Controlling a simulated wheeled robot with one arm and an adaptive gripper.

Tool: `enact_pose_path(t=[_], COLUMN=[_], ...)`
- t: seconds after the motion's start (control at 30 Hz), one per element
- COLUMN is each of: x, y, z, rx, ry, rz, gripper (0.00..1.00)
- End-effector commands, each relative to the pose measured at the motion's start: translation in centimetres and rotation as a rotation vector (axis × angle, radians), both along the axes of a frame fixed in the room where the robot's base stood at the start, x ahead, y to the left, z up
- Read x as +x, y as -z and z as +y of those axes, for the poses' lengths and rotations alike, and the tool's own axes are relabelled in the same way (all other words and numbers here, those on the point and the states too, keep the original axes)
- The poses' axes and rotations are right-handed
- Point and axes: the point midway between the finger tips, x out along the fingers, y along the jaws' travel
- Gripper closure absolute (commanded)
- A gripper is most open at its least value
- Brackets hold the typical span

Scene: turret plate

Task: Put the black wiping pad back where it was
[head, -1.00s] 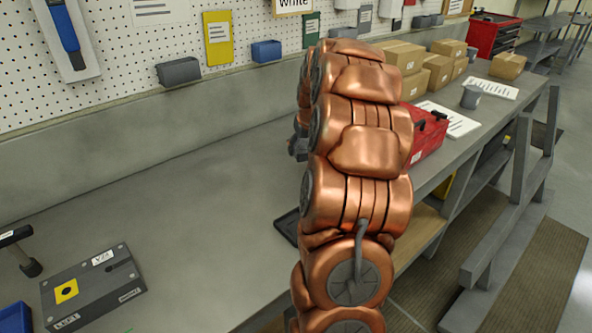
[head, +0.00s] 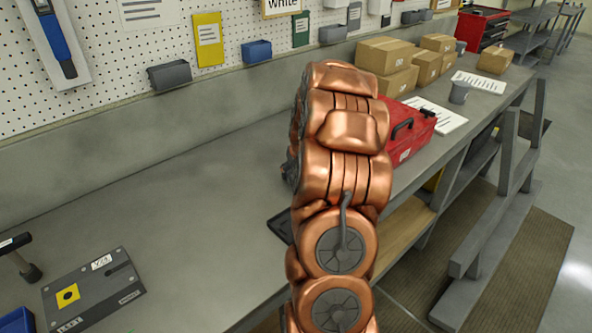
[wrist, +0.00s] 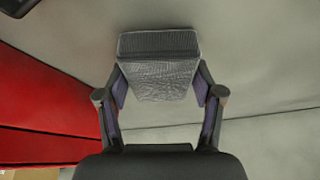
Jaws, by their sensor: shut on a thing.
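The wiping pad (wrist: 158,78) shows in the wrist view as a dark grey block with a ribbed upper part and a creased face. My gripper (wrist: 160,92) is shut on it, one finger at each side. Bare grey surface lies around the pad in that view; I cannot tell how far the pad is from it. In the head view my copper arm hides the gripper and pad. A dark flat tray-like thing (head: 280,228) lies at the bench's front edge, partly behind my arm.
A red toolbox (head: 412,138) stands right of my arm and shows close at left in the wrist view (wrist: 45,95). A dark plate (head: 92,290) lies front left. The bench middle (head: 190,200) is clear.

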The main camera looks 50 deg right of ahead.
Motion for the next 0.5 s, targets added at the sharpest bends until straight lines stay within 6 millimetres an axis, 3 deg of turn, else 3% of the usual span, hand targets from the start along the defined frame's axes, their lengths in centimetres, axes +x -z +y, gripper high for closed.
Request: enact_pose_path(t=[0.17, 0.2, 0.4, 0.5], x=[0.02, 0.02, 0.03, 0.02], y=[0.48, 0.35, 0.29, 0.29], z=[0.0, 0.0, 0.0, -0.01], rx=[0.0, 0.0, 0.0, 0.0], ry=[0.0, 0.0, 0.0, 0.0], rz=[-0.001, -0.001, -0.001, -0.001], gripper=[0.66, 0.3, 0.09, 0.08])
